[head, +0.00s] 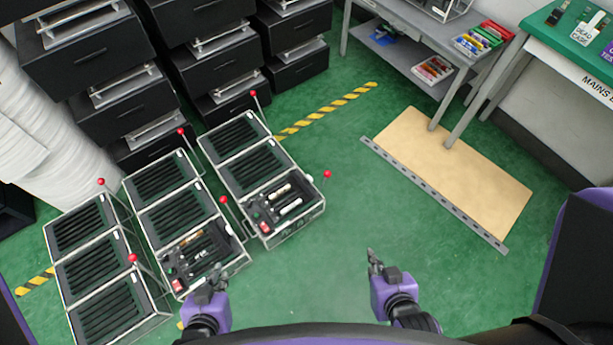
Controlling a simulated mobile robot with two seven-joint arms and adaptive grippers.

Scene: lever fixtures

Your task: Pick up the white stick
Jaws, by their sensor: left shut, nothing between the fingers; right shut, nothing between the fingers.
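Two short whitish sticks lie in the open dark compartment at the near end of the rightmost lever fixture (232,160). One white stick (291,207) is nearer to me, and a paler cream one (281,190) lies just behind it. I cannot tell which is the one named. My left gripper (216,274) is shut and empty, in front of the middle fixture's near end, left of and below the sticks. My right gripper (374,260) is shut and empty over green floor, right of and below the sticks. Neither gripper touches a stick.
Red-knobbed levers rise beside the fixtures, one (327,174) right of the sticks. The middle fixture (165,210) holds dark items and a red block. Black drawer units (95,60) stand behind. A tan board (455,170) lies at right. Green floor between is clear.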

